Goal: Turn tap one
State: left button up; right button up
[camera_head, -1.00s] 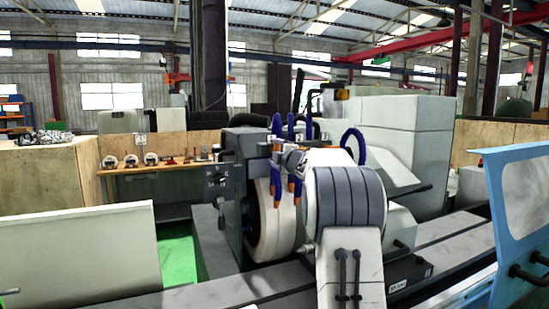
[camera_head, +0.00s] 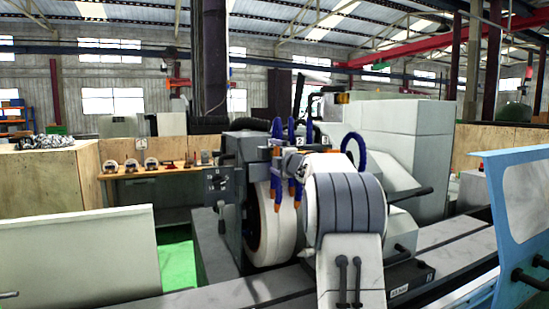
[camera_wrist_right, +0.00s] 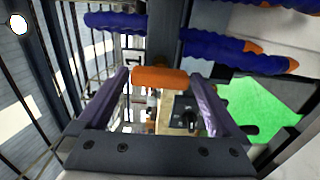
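Blue coolant hoses with orange ends (camera_head: 291,135) hang upright in the middle of the grinder in the head view. My right gripper (camera_wrist_right: 160,82) is open, with its two purple-grey fingers set wide apart. An orange cylindrical piece (camera_wrist_right: 160,78), perhaps a tap part, shows between the fingertips; I cannot tell whether they touch it. In the head view the right gripper (camera_head: 295,157) is small and partly lost among the hoses. I cannot tell which tap is tap one. My left gripper is not seen.
The white wheel (camera_head: 270,222) and the grey banded housing (camera_head: 345,203) stand close below the hoses. A dark control box with a dial (camera_head: 219,185) is at their left. Bare green floor (camera_head: 175,268) lies at left. A blue panel (camera_head: 520,215) stands at right.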

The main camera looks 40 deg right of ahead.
jog(key=b+v, duration=0.3)
jog(key=v, duration=0.7)
jog(key=shift+s, duration=0.2)
jog(key=shift+a, duration=0.15)
